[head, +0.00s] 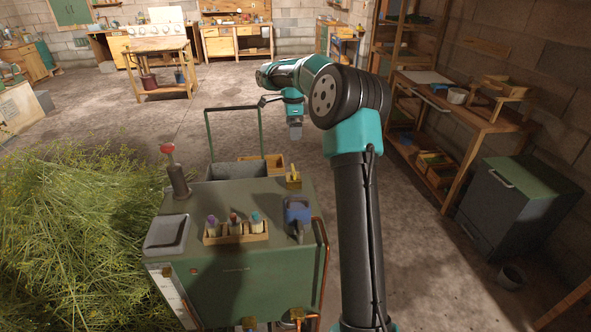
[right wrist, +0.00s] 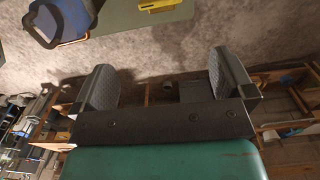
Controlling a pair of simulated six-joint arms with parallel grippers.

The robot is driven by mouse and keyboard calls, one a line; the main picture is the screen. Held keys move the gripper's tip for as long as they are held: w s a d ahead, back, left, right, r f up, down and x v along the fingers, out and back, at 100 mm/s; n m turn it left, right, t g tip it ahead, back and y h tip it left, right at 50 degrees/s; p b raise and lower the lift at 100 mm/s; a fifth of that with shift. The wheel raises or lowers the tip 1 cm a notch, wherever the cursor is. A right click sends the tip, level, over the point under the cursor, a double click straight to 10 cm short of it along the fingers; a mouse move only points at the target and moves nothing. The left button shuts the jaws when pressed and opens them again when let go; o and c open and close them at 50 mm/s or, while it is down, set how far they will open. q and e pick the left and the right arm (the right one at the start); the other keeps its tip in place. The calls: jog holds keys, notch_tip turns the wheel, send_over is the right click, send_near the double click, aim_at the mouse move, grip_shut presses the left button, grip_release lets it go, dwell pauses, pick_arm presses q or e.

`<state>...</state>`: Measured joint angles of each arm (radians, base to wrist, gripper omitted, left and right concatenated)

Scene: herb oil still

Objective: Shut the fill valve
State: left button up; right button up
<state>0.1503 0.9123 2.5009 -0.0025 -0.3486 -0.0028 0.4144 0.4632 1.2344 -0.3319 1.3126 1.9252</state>
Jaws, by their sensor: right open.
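A small yellow lever-like part (head: 293,175) stands at the back right of the green cabinet's top (head: 190,213); I take it for the fill valve, but cannot be sure. A yellow part also shows at the top edge of the right wrist view (right wrist: 160,5), lying flat over a green surface. My right gripper (head: 295,133) hangs in the air beyond the cabinet's back right, above and apart from the yellow part. In the right wrist view its two fingers (right wrist: 163,88) are wide apart with nothing between them. My left gripper is not in view.
A blue device (head: 297,212), a wooden rack with three bottles (head: 236,237), a grey tray (head: 167,233) and a red-topped dark post (head: 178,180) share the cabinet top. Cut herbs (head: 75,225) heap at left. Shelves and a workbench (head: 460,112) line the right wall.

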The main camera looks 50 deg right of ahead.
aim_at(293, 169)
notch_tip(293, 169, down, 18)
jog(key=shift+r, duration=0.25)
dwell(0.6)
jog(key=shift+c, duration=0.5)
jog(key=c, duration=0.6)
jog(key=shift+c, duration=0.2)
